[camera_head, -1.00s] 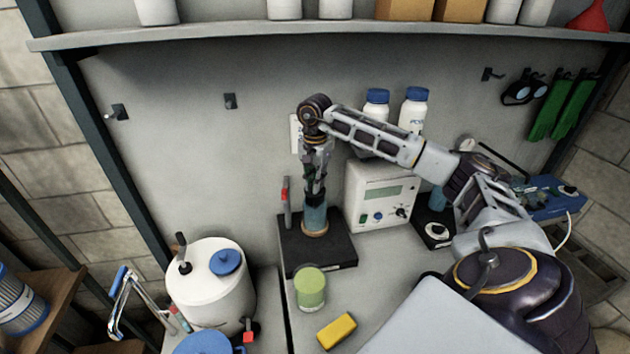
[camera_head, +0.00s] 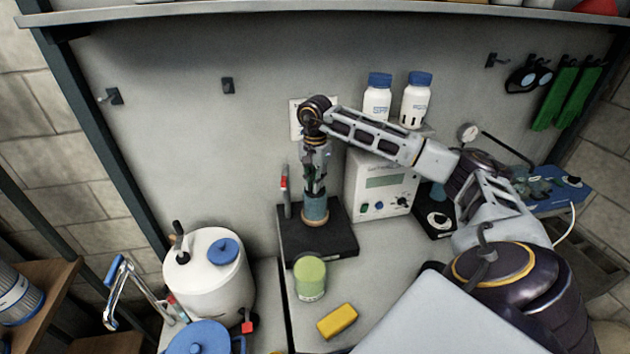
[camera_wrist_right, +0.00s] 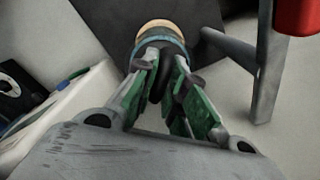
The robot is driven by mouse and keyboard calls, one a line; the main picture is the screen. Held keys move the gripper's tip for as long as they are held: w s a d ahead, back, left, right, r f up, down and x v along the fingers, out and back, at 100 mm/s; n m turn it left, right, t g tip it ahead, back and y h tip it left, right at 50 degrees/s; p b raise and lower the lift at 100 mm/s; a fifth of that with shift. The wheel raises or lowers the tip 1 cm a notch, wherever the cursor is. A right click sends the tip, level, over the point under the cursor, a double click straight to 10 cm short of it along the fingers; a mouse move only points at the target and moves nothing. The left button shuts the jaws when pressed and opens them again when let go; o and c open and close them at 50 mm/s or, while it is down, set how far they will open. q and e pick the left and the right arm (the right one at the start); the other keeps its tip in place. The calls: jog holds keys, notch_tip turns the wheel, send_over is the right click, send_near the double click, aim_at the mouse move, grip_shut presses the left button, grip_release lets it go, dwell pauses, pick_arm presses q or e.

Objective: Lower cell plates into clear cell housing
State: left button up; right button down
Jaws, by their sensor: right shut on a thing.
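The clear cell housing (camera_head: 315,208) shows as a bluish cylinder with a tan ring at its foot, upright on the black stand (camera_head: 335,240). My right gripper (camera_head: 315,188) points down directly above it. In the right wrist view its green-padded fingers (camera_wrist_right: 163,85) are shut on a dark piece, which I take to be the cell plates (camera_wrist_right: 157,88). The housing's blue and tan rings (camera_wrist_right: 160,30) show just beyond the fingertips. The fingers hide most of the plates, and I cannot tell how deep they sit in the housing. My left gripper is not in view.
A red-topped upright (camera_head: 285,190) stands close left of the housing. A white power unit (camera_head: 383,188) is close right, with white bottles (camera_head: 415,105) behind. A green jar (camera_head: 310,278) and yellow sponge (camera_head: 337,321) lie in front. A white tank (camera_head: 208,275) stands left.

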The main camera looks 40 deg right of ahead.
jog(key=shift+f, duration=0.4)
dwell(0.9)
jog(key=c, duration=1.4)
grip_release()
jog(key=shift+r, duration=6.1)
jog(key=shift+f, duration=0.1)
